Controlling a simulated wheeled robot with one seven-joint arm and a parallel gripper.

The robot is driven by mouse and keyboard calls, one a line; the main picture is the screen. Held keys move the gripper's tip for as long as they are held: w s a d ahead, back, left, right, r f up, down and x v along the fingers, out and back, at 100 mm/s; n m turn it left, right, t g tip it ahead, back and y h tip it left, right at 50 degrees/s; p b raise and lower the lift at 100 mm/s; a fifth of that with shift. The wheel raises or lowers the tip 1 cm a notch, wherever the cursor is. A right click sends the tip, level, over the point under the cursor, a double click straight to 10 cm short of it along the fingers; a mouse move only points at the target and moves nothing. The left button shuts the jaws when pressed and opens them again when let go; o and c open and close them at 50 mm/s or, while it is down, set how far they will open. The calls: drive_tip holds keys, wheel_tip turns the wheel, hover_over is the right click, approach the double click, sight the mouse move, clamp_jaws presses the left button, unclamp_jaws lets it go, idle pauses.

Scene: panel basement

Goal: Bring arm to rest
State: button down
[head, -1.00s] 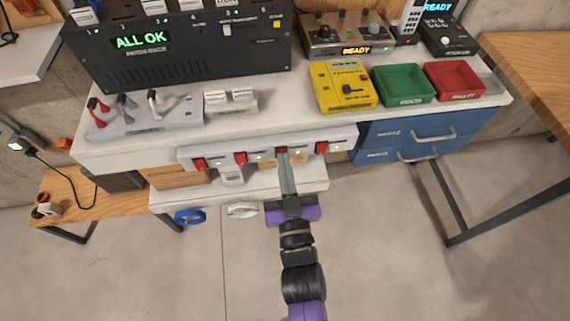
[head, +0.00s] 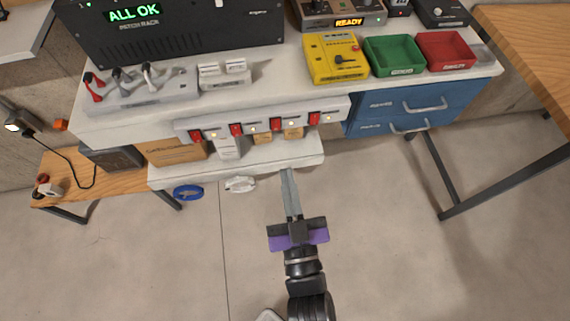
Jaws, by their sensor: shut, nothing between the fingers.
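My arm reaches up from the bottom of the head view. My gripper (head: 287,172) is shut and empty, its long grey fingers together. The fingertips show in front of the white lower shelf (head: 225,170), below the strip of red switches (head: 262,121) on the bench's front. I cannot tell whether the tips touch the shelf edge, but they look apart from the switches.
The bench top (head: 285,85) carries a black rack reading ALL OK (head: 170,40), a lever panel (head: 140,90), a yellow device (head: 336,58), a green bin (head: 394,55) and a red bin (head: 446,51). Blue drawers (head: 420,104) sit below right. The floor (head: 390,240) around my arm is clear.

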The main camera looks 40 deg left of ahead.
drive_tip(key=shift+s+d, duration=0.2)
drive_tip(key=shift+d, duration=0.05)
idle(0.5)
drive_tip(key=s+d+r+m+t+h, duration=0.2)
drive_tip(key=d+h, duration=0.1)
drive_tip(key=d, duration=0.8)
drive_tip(key=s+d+r+m+t+h, duration=0.2)
drive_tip(key=s+d+h, duration=0.15)
drive_tip(key=d, duration=0.75)
drive_tip(key=s+d+m+g+h, duration=0.1)
drive_tip(key=s+d+m+h, duration=0.5)
drive_tip(key=d, duration=0.7)
drive_tip(key=s+h, duration=0.2)
drive_tip(key=s, duration=0.2)
drive_tip(key=shift+s+d+r+g, duration=0.2)
drive_tip(key=shift+d+g, duration=0.1)
drive_tip(key=shift+g, duration=0.1)
drive_tip(key=shift+h, duration=0.25)
